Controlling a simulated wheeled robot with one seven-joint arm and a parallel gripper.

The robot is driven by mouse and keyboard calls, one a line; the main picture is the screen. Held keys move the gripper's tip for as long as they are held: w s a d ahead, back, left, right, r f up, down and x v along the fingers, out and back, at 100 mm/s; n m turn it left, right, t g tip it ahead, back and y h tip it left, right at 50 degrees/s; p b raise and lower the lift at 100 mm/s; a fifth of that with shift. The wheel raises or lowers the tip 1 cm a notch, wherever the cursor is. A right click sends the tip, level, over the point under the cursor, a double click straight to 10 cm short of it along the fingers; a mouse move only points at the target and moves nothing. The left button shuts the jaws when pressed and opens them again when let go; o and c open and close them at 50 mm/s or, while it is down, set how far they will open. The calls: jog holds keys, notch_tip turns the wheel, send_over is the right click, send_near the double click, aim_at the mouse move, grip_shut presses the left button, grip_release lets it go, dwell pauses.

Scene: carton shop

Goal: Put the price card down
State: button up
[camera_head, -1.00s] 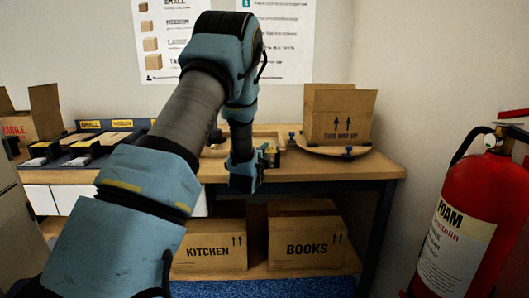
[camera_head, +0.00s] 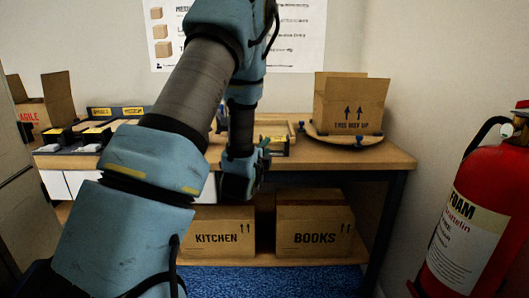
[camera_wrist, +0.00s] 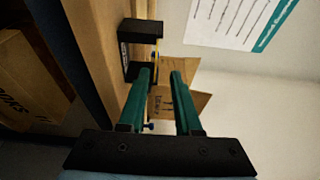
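My gripper (camera_wrist: 163,75) shows two green fingers spread apart in the wrist view, with nothing seen between them but the background. In the head view my gripper (camera_head: 262,160) is at the front edge of the workbench (camera_head: 385,157), pointing towards it. A small black block with a yellow face (camera_head: 275,144) stands on the bench just beyond my gripper. In the wrist view a black block (camera_wrist: 140,38) with a thin yellow edge lies just past the left fingertip. I cannot tell whether this is the price card; no card is clearly seen in my fingers.
An open carton (camera_head: 352,100) stands on a round turntable (camera_head: 315,133) at the bench's right. Black trays (camera_head: 75,145) sit at the left. KITCHEN (camera_head: 222,238) and BOOKS (camera_head: 315,238) cartons fill the lower shelf. A fire extinguisher (camera_head: 470,230) stands at the right.

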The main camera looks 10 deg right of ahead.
jog(key=s+a+f+n+g+y, duration=0.2)
jog(key=s+a+n+g+y, duration=0.1)
jog(key=a+n, duration=0.3)
jog(key=s+a+f+n+g+y, duration=0.2)
jog(key=s+a+n+g+y, duration=0.1)
jog(key=a+n, duration=0.35)
jog(key=s+a+n+g+y, duration=0.1)
jog(key=s+a+n+g, duration=0.3)
jog(key=s, duration=0.5)
jog(key=s+a+n+g+y, duration=0.1)
jog(key=s+a+n+g, duration=0.3)
jog(key=s, duration=0.4)
jog(key=shift+s+a+r+n, duration=0.15)
jog(key=shift+s+a+n, duration=0.2)
jog(key=shift+a+n, duration=0.45)
